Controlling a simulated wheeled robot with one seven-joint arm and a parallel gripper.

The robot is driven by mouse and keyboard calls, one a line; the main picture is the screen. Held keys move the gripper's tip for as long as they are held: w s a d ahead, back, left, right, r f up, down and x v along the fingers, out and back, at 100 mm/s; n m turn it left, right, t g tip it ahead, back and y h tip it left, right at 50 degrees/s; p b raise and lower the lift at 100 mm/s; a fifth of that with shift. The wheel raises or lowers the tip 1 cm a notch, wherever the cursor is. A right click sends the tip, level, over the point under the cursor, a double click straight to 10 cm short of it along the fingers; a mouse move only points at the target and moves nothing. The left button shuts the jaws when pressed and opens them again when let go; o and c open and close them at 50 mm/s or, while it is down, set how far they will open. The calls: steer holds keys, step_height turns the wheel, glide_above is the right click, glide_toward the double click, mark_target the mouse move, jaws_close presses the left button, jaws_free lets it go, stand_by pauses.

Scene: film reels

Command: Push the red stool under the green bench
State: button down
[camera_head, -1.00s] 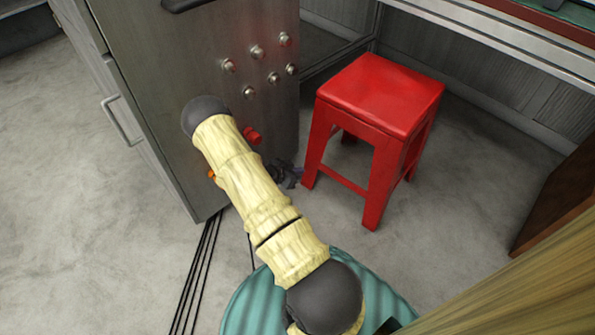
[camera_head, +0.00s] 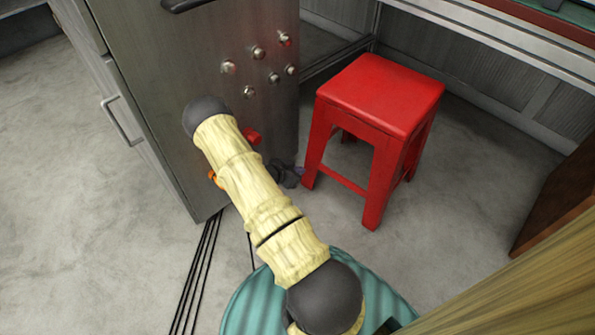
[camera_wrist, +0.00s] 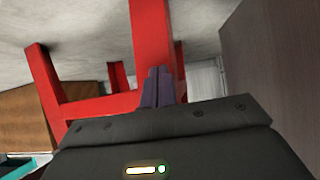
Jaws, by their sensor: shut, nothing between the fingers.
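The red stool (camera_head: 380,95) stands upright on the grey floor, right of the metal cabinet. My gripper (camera_head: 297,175) is low beside the stool's left leg, partly hidden by my arm. In the wrist view, the closed fingers (camera_wrist: 157,88) are in front of a red leg of the stool (camera_wrist: 152,35), with nothing between them. I cannot tell whether they touch it. A bench with a green top (camera_head: 578,10), a red edge and a pale metal rail shows at the upper right, behind the stool; most of it is out of view.
The metal cabinet (camera_head: 150,110) with knobs stands close on the left of the stool and gripper. A brown wooden panel (camera_head: 560,205) stands to the right. Black cables (camera_head: 200,270) run along the floor. Bare floor lies between the stool and the wooden panel.

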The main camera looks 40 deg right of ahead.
mark_target(309, 159)
steer(key=shift+d, duration=1.95)
steer(key=shift+s+d, duration=0.15)
steer(key=shift+d, duration=4.25)
steer(key=shift+w+a+r+p, duration=0.1)
steer(key=shift+a+r+p, duration=0.35)
steer(key=shift+a, duration=0.7)
steer(key=shift+w+a+r+p, duration=0.1)
steer(key=shift+a+r+p, duration=0.15)
steer(key=shift+a+p, duration=0.7)
steer(key=shift+a+r+p, duration=0.3)
steer(key=shift+a+r, duration=0.05)
steer(key=shift+a, duration=1)
steer(key=shift+a+f, duration=0.1)
steer(key=shift+a, duration=0.1)
